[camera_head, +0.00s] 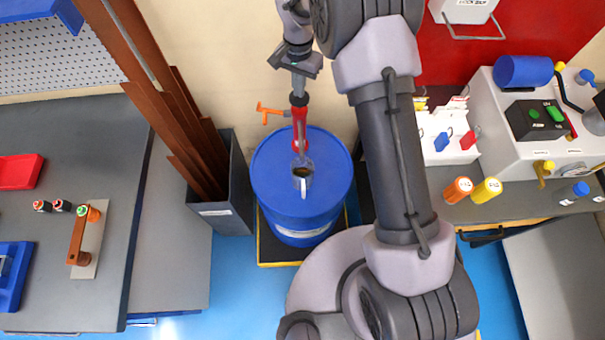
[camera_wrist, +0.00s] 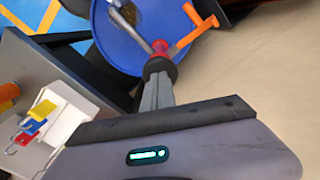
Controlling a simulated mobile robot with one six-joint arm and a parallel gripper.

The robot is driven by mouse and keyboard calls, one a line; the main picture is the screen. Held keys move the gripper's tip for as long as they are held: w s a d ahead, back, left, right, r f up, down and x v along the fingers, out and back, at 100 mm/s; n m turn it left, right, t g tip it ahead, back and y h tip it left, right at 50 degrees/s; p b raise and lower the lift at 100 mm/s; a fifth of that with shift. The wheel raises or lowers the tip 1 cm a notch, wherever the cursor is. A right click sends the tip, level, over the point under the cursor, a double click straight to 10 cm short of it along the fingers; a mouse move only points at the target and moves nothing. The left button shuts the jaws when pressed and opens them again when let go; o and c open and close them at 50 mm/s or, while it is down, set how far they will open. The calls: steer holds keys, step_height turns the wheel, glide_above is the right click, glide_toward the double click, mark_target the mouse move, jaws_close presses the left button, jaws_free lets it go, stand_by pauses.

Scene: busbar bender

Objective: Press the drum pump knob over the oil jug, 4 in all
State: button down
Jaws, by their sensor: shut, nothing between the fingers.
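The blue drum (camera_head: 275,185) stands upright in the middle of the head view, and its lid (camera_wrist: 112,45) shows in the wrist view. A red pump (camera_head: 299,125) rises from it, with an orange handle (camera_head: 270,111) to its left. A clear jug (camera_head: 302,176) with dark oil in it is at the pump's lower end; part of it shows in the wrist view (camera_wrist: 124,12). My gripper (camera_head: 298,93) is shut and empty, directly above the pump. In the wrist view its fingertips (camera_wrist: 157,70) are at the red knob (camera_wrist: 163,66), covering part of it; I cannot tell whether they touch.
A dark bin (camera_head: 236,190) with long brown bars stands left of the drum. A grey workbench (camera_head: 90,130) is further left. On the right, a bench (camera_head: 465,205) carries a control box (camera_head: 536,120) and coloured bottles. My arm passes close right of the drum.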

steer(key=shift+r+p, duration=1.7)
steer(key=shift+r, duration=1.15)
steer(key=shift+f, duration=0.1)
steer(key=shift+f, duration=0.1)
steer(key=shift+f+b, duration=2.45)
steer(key=shift+f, duration=1)
steer(key=shift+r+p, duration=2.15)
steer(key=shift+r, duration=1.45)
